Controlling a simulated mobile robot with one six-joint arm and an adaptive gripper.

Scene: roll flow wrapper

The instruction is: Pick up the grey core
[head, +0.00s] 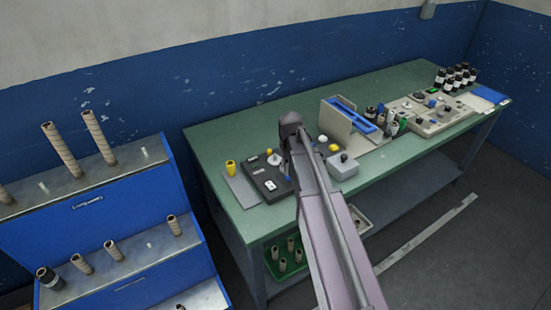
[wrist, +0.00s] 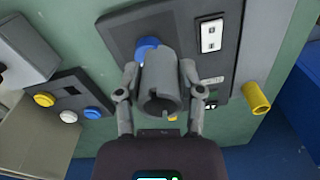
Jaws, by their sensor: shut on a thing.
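The grey core (wrist: 161,88) is a hollow tube in the middle of the wrist view, its open end facing the camera. My gripper (wrist: 160,72) is shut on it, one finger on each side. The core covers part of a blue knob (wrist: 147,47) on a dark panel behind it. I cannot tell whether the core touches the panel. In the head view my arm reaches over the bench, and the core and fingertips cannot be made out there.
The dark panel (head: 263,178) lies on the green bench (head: 228,121). A yellow cup (head: 230,168) stands left of it and also shows in the wrist view (wrist: 256,98). A grey box (head: 343,168) is to the right. A blue shelf (head: 88,202) with brown tubes stands left.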

